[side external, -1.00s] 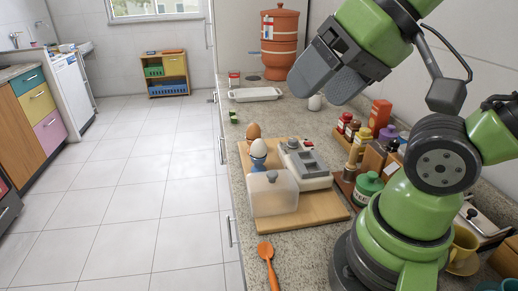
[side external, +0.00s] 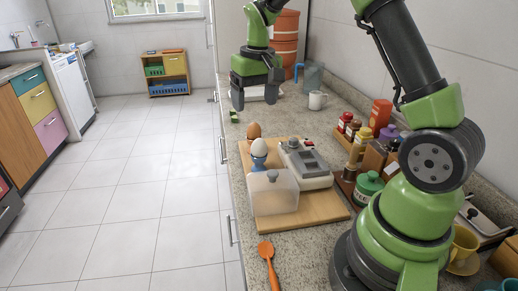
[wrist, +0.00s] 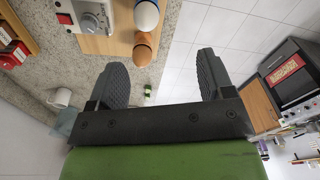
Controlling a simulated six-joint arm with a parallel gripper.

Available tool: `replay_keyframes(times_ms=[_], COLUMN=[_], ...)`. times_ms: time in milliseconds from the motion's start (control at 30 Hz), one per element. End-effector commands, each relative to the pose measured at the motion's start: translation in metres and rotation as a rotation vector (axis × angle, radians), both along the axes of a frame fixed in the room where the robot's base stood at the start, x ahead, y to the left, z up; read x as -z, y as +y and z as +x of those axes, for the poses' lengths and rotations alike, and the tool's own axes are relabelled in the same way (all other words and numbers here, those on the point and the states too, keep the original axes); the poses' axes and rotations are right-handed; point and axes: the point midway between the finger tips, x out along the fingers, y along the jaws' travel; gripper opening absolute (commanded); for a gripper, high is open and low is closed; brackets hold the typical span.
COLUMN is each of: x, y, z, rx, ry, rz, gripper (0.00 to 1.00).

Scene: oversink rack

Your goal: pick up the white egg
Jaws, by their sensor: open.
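The white egg (side external: 259,147) stands in a blue egg cup (side external: 260,161) on the wooden board (side external: 312,208). A brown egg (side external: 254,131) stands just behind it. In the wrist view the white egg (wrist: 147,15) is at the top, with the brown egg (wrist: 142,50) nearer my fingers. My gripper (side external: 255,103) points down over the counter beyond the board, behind both eggs. In the wrist view my gripper (wrist: 160,78) is open and empty, its two dark fingers wide apart.
A clear plastic box (side external: 273,195) and a grey-white appliance (side external: 306,163) share the board beside the egg cup. A white mug (side external: 317,100), spice bottles and a green jar (side external: 368,186) stand to the right.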

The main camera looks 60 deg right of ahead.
Motion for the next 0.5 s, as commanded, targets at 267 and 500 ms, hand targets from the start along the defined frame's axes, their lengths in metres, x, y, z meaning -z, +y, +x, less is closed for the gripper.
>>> replay_keyframes(times_ms=[267,500], x=[0.046,0.08], y=[-0.023,-0.023], z=[0.009,0.009], rx=[0.011,0.011], ry=[0.08,0.08], rz=[0.003,0.004], gripper=[0.75,0.75])
